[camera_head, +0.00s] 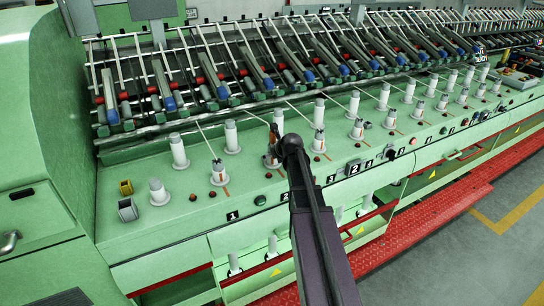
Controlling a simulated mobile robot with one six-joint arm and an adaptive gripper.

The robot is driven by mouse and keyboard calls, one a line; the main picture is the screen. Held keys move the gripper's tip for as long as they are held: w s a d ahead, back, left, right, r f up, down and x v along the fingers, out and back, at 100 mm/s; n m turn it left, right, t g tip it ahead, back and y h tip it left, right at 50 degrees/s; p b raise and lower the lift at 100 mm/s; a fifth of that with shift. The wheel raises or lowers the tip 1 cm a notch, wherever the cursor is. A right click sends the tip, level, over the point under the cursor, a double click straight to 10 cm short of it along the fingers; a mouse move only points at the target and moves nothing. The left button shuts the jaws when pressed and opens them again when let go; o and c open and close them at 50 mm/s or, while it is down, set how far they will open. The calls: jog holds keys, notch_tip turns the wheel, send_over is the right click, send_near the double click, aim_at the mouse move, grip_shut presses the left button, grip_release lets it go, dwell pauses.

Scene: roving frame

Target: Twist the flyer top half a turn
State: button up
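The flyer tops are short white or grey cylinders standing in a row on the green machine top. One flyer top (271,161) stands just left of my wrist, with a white yarn running down towards it and an orange mark beside its base. My gripper (273,133) is small and dark at the end of my arm, directly above or against this flyer top. The wrist and arm hide part of it. I cannot tell whether the fingers touch the top or how far apart they are. Another flyer top (218,173) with yarn and an orange mark stands to the left.
Taller white cylinders (179,151) stand behind the row. Drafting arms with blue and red ends (222,92) fill the back. A yellow block (126,187) and a grey block (127,210) lie at the left. A red walkway (425,232) runs along the front; the grey floor is clear.

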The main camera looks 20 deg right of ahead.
jog(key=shift+d+y, duration=0.1)
jog(key=shift+y, duration=0.2)
jog(key=shift+n+y, duration=0.9)
jog(key=shift+n, duration=0.6)
jog(key=shift+g, duration=0.3)
jog(key=shift+w+n+g+y, duration=0.15)
jog(key=shift+n+g+y, duration=0.15)
jog(key=shift+n+y, duration=0.7)
jog(key=shift+n, duration=0.6)
jog(key=c, duration=1.1)
